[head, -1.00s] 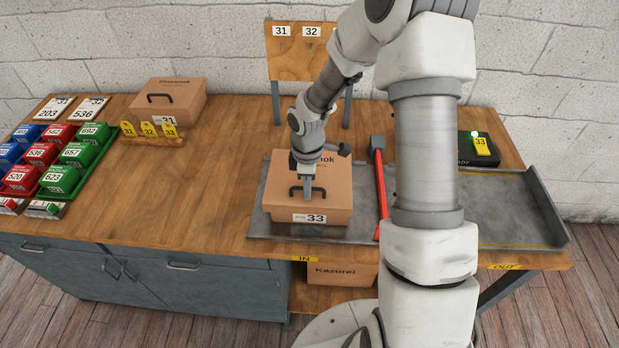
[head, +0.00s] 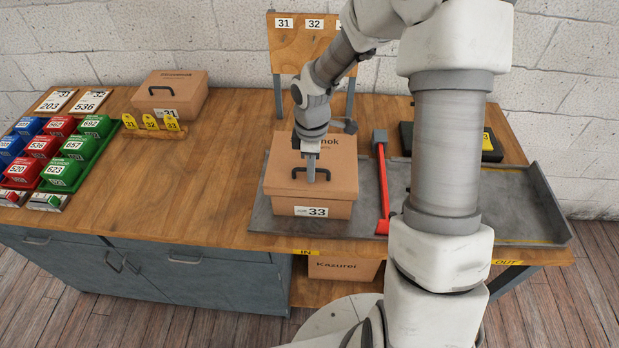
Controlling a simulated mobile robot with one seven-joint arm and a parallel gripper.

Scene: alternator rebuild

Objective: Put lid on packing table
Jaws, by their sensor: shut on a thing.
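The lid (head: 335,172) is brown, with a dark handle on top and part of a printed name. It sits at or just above the box (head: 345,210) labelled 33, on the grey metal tray; I cannot make out a clear gap. My gripper (head: 311,178) points down and is shut on the lid's handle. The packing table (head: 220,205) appears to be the wooden-topped bench with blue-grey cabinets; open wood shows left of the tray.
A red-handled tool (head: 383,190) lies just right of the box. Another closed box (head: 170,95), labelled 31, and yellow tags (head: 150,122) stand back left. Coloured bins (head: 60,150) fill the left end. A board (head: 310,55) rises behind. My arm hides part of the tray (head: 520,215).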

